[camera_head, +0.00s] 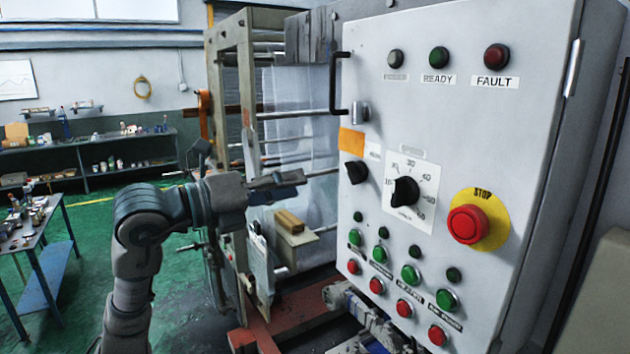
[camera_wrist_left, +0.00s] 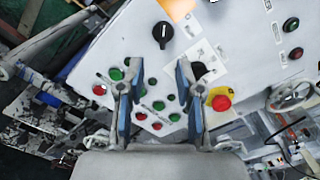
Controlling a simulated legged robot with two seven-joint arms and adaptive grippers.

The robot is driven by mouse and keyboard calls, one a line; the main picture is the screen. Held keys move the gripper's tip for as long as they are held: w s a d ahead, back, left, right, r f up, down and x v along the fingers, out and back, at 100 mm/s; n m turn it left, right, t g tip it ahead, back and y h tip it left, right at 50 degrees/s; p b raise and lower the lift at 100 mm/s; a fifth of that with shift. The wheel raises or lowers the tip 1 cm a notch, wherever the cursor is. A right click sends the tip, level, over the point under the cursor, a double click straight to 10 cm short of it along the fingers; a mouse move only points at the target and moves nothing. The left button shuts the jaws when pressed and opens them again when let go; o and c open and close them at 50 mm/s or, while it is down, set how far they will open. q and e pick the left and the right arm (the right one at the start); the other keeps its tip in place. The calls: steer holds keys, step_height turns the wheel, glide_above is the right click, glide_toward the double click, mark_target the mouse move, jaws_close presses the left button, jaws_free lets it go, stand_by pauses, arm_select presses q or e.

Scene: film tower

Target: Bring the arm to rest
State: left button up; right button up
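My left arm (camera_head: 140,245) rises from the lower left of the head view and bends to the right at the elbow. My left gripper (camera_head: 290,186) points right toward the grey control cabinet (camera_head: 460,125), with its tips left of the panel face. In the left wrist view the gripper (camera_wrist_left: 153,95) is open, its two blue-padded fingers apart with nothing between them. The panel with its buttons lies beyond the fingers, and they hide part of it. Whether the tips touch anything is not shown, but a gap appears in the head view. My right gripper is in neither view.
The cabinet carries a red stop button (camera_head: 467,224), a black rotary dial (camera_head: 404,191), green and red buttons, and a protruding handle (camera_head: 338,84). A film tower frame (camera_head: 247,120) stands behind the gripper. A small table (camera_head: 38,240) is at left, with open green floor nearby.

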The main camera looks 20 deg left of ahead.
arm_select(q)
steer(key=shift+s+a, duration=0.4)
steer(key=shift+d, duration=0.25)
